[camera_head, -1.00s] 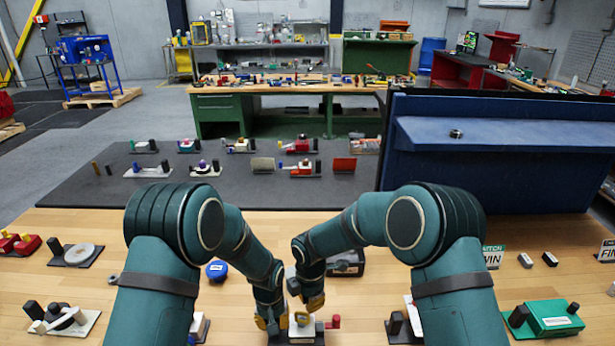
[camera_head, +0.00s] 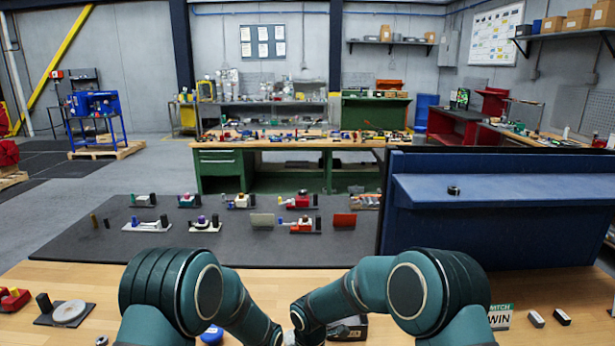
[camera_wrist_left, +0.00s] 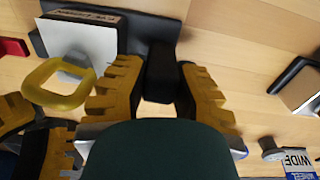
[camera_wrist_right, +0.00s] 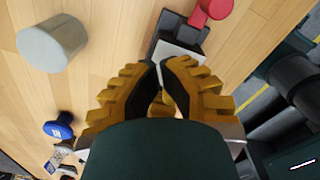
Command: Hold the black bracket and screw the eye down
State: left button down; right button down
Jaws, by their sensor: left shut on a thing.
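In the left wrist view the black bracket (camera_wrist_left: 160,72) stands as an upright block between my left gripper's fingers (camera_wrist_left: 158,78), which are shut on it. Beside it is a pale block (camera_wrist_left: 85,42) on the black base plate (camera_wrist_left: 150,22). The yellow eye (camera_wrist_left: 55,85) is a loop on a grey stem by that block. My right gripper's yellow fingers show at the left edge of that view, close to the eye. The head view cuts off both grippers.
A red knob (camera_wrist_right: 212,8) is beyond the right gripper. A grey cylinder (camera_wrist_right: 52,42) and a blue item (camera_wrist_right: 60,125) lie on the wooden table. In the head view a round disc on a dark plate (camera_head: 70,313) sits at left, and small blocks (camera_head: 536,318) at right.

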jog(key=shift+s+d, duration=0.1)
jog(key=shift+s, duration=0.3)
jog(key=shift+s+d, duration=0.2)
jog(key=shift+s, duration=0.1)
jog(key=shift+s+d, duration=0.1)
jog(key=shift+s+d, duration=0.15)
jog(key=shift+s, duration=0.3)
jog(key=shift+d, duration=0.15)
dwell(0.4)
jog(key=shift+d, duration=0.25)
jog(key=shift+r, duration=2.95)
